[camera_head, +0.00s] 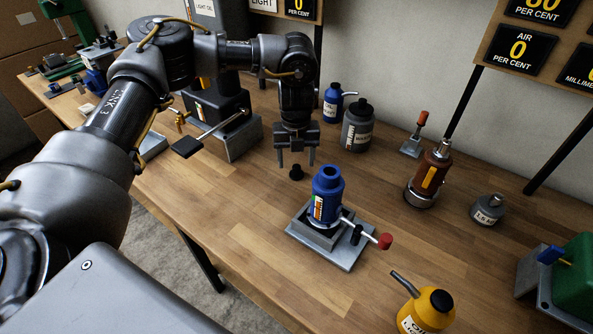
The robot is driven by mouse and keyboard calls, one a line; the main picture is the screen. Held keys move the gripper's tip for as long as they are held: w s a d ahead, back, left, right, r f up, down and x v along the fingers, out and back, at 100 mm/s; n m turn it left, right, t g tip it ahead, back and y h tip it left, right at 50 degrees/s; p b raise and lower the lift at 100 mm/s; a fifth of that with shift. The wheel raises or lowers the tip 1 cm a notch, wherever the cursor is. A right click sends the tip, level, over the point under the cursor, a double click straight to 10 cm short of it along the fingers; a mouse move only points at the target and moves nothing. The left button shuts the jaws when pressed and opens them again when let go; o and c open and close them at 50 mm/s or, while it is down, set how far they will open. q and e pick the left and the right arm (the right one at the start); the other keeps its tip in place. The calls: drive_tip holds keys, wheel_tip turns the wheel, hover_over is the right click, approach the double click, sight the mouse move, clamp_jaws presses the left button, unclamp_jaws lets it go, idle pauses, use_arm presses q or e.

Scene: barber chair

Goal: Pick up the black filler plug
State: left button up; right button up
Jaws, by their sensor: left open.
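The black filler plug (296,173) is a small dark piece standing on the wooden table (240,205), just left of the blue cylinder. My left gripper (296,160) points down from above, with its two fingers apart. Its fingertips are close above the plug, which shows just below and between them. I cannot tell whether the fingers reach down beside it. Nothing is held. My right gripper is out of view.
A blue cylinder (327,188) stands in a grey metal base (330,243) with a red-knobbed lever (384,241). Behind are a grey bottle (357,127) and a blue oil can (332,104). A yellow oil can (427,312) is at the front. Table left of the plug is clear.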

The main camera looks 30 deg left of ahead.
sight(296, 166)
use_arm(q)
wheel_tip(296, 166, down, 4)
drive_tip(key=shift+w+r+p, duration=0.1)
drive_tip(key=shift+r+p, duration=0.15)
drive_tip(key=shift+p, duration=0.05)
drive_tip(key=c, duration=1.1)
